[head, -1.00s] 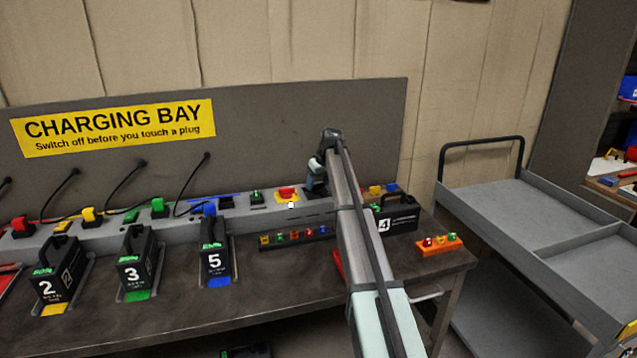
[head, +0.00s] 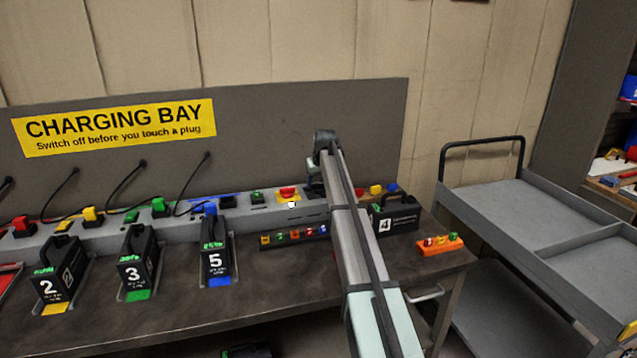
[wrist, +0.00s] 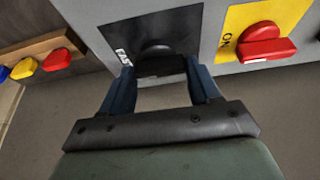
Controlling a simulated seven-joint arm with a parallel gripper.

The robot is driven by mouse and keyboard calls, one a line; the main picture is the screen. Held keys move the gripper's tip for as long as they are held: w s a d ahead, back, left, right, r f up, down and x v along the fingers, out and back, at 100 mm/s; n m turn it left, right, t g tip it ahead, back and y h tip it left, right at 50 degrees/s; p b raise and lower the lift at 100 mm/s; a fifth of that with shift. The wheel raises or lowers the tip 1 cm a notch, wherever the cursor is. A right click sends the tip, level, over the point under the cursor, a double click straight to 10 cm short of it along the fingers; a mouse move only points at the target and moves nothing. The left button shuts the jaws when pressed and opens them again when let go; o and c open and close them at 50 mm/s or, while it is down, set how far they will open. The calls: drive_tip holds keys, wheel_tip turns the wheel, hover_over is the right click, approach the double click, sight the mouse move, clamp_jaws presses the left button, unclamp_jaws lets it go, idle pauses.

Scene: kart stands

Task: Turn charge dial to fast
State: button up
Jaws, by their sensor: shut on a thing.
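The charge dial is a black knob (wrist: 155,52) on a dark square plate (wrist: 178,30) in the wrist view. A white label reading "FAST" stands at the plate's left edge in that view. My gripper (wrist: 161,78) is shut on the knob, with one blue finger on each side. The fingers and the tilted view partly hide the knob, and I cannot tell exactly which mark it points at. In the head view my gripper (head: 315,182) is at the grey charging rail, right of the red switch, and my arm hides the dial.
A red switch (wrist: 263,45) on a yellow plate sits close beside the dial; it also shows in the head view (head: 287,192). Battery packs (head: 217,248) stand left on the bench, pack 4 (head: 396,218) right. A grey cart (head: 520,215) stands farther right.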

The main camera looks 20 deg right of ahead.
drive_tip(key=o, duration=1.1)
drive_tip(key=shift+c, duration=0.2)
drive_tip(key=v, duration=1.4)
